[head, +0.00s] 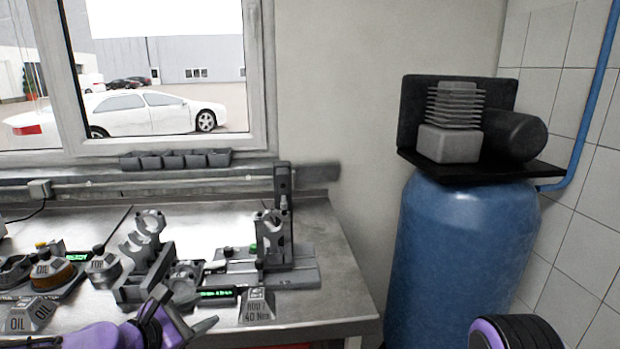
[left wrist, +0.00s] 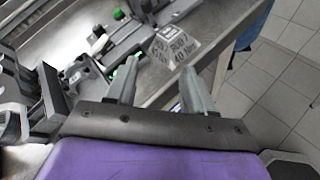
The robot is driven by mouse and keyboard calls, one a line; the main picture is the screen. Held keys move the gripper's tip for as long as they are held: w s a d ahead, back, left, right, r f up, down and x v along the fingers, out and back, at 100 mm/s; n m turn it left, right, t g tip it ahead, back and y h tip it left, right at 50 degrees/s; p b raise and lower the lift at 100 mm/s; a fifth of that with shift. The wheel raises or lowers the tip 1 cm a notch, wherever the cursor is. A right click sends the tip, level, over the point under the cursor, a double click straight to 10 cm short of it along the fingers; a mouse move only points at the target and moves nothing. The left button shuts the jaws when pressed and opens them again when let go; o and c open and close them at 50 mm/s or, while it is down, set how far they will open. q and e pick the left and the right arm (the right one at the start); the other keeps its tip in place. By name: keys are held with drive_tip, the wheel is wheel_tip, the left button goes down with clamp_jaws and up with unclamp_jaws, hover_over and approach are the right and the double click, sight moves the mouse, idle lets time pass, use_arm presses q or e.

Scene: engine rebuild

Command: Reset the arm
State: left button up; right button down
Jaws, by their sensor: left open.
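My left gripper (head: 178,318) comes in low in the head view, purple with grey fingers, at the front edge of the workbench (head: 335,290). In the left wrist view its two fingers (left wrist: 158,82) stand apart with nothing between them. A grey angled sign marked "ROD / 40 Nm" (head: 257,307) stands on the bench just right of the fingers. It also shows beyond the fingertips in the left wrist view (left wrist: 172,50). A purple and black rounded part (head: 515,332) at the lower right appears to be mine; my right gripper is not seen.
A grey engine block fixture (head: 145,262) stands close behind the left gripper. A press-like stand (head: 284,225) rises to its right. An oil station with signs (head: 45,275) is at the left. A blue compressor tank (head: 455,265) stands right of the bench.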

use_arm(q)
drive_tip(key=s+a+f+m+g+y, duration=0.2)
drive_tip(key=s+a+f+m+y, duration=0.15)
drive_tip(key=f, duration=0.55)
drive_tip(key=s+a+f+m+g+y, duration=0.1)
drive_tip(key=s+a+f+m+y, duration=0.15)
drive_tip(key=s+f+m, duration=0.45)
drive_tip(key=s+a+f+m+g+y, duration=0.1)
drive_tip(key=s+f+m+g, duration=0.2)
drive_tip(key=s+f, duration=0.5)
drive_tip(key=s+a+f+m+g+y, duration=0.1)
drive_tip(key=s+f+m+g+y, duration=0.1)
drive_tip(key=s+f+m, duration=0.3)
drive_tip(key=s+f, duration=0.4)
drive_tip(key=s, duration=0.4)
drive_tip(key=shift+s+f+g, duration=0.3)
drive_tip(key=shift+s+g, duration=0.1)
